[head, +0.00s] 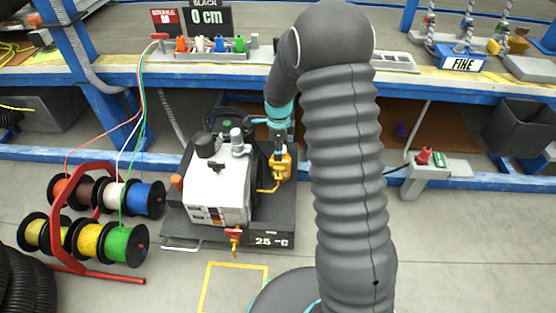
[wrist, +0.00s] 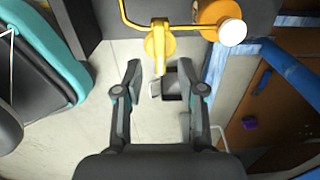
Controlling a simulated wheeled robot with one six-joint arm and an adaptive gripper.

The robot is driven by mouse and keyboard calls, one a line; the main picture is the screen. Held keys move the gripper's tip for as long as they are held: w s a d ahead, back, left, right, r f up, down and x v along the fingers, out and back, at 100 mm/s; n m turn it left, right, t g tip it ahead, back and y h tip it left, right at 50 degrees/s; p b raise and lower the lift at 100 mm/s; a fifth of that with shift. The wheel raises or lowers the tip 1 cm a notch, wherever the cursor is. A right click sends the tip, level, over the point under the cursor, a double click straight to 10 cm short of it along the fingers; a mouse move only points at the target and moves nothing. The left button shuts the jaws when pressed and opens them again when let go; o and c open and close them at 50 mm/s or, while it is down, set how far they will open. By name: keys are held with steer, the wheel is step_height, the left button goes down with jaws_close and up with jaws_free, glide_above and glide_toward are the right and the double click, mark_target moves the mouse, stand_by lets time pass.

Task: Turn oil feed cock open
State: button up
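In the wrist view a yellow cock (wrist: 158,45) with a pale yellow lever sits on a bent yellow pipe (wrist: 130,20). The lever points down the picture, its end between my fingertips. My gripper (wrist: 158,67) is open, one finger on each side of the lever, with visible gaps; whether either finger touches it I cannot tell. In the head view yellow fittings (head: 280,167) show on the right side of the white and grey machine (head: 220,190), just below my gripper (head: 279,138), which is small and partly hidden by my arm there.
An orange cylinder with a white cap (wrist: 218,20) stands close right of the cock. A red and yellow valve (head: 235,238) is at the machine's front, by a "25 °C" display (head: 271,240). Cable spools (head: 100,210) stand left; a blue-edged workbench (head: 220,75) runs behind.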

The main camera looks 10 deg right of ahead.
mark_target(279, 168)
steer(key=shift+f, duration=2.3)
